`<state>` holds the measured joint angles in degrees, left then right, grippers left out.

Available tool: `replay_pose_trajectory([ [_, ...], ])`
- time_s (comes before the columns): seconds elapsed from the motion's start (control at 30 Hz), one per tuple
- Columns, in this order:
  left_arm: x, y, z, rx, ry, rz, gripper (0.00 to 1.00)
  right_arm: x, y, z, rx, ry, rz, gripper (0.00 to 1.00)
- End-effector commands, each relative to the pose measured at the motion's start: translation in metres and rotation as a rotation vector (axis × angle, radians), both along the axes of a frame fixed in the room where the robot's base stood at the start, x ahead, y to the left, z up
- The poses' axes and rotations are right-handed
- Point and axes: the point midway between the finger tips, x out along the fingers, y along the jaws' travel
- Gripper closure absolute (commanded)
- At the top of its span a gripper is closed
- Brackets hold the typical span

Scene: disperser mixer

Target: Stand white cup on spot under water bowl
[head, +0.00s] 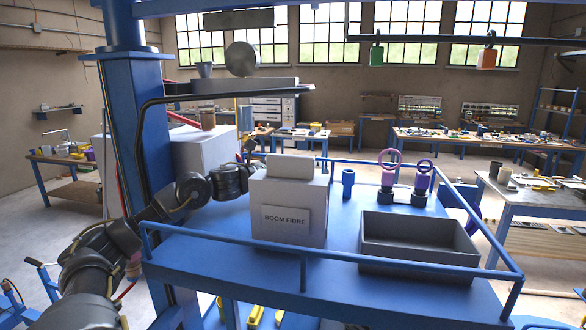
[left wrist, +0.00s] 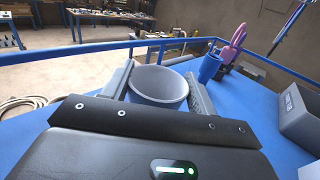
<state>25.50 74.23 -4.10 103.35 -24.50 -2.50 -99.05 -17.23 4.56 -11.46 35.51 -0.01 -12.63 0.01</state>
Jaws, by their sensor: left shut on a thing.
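The white cup (left wrist: 158,88) shows in the left wrist view, upright and looking pale grey, with its open rim facing up. My left gripper (left wrist: 160,76) is shut on it, with one finger on each side. In the head view my left arm reaches in from the left, and its gripper is largely hidden behind the BOOM FIBRE box (head: 286,228); the cup is hidden there. A round grey bowl-like piece (head: 242,59) is at the raised shelf (head: 245,85) at upper left; I cannot tell whether it is the water bowl. The spot cannot be made out. My right gripper is not in view.
Blue railings (head: 400,258) edge the blue platform. A grey open bin (head: 418,240) stands at right. Behind it are purple-ringed tools (head: 420,185) and a blue cup (head: 348,180). A blue column (head: 140,130) stands at left. Some blue deck between box and bin is clear.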

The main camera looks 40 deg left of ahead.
Motion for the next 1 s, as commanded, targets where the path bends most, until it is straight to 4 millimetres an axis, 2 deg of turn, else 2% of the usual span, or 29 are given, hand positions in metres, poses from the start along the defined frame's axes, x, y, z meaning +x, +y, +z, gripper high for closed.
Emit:
replay_pose_trajectory([
  [0.47,-0.0003,0.0000,-0.0072,0.000,-0.002,0.000,0.64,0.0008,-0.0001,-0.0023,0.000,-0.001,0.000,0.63],
  [0.5,-0.0003,0.0000,-0.0072,0.000,-0.002,0.000,0.41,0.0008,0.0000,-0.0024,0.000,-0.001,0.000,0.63],
  [0.67,-0.0003,0.0001,-0.0061,-0.001,-0.002,0.000,0.20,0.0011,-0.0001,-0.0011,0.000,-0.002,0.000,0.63],
  [1.0,-0.0003,0.0001,-0.0028,-0.001,-0.002,0.000,0.20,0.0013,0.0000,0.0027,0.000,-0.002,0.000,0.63],
])
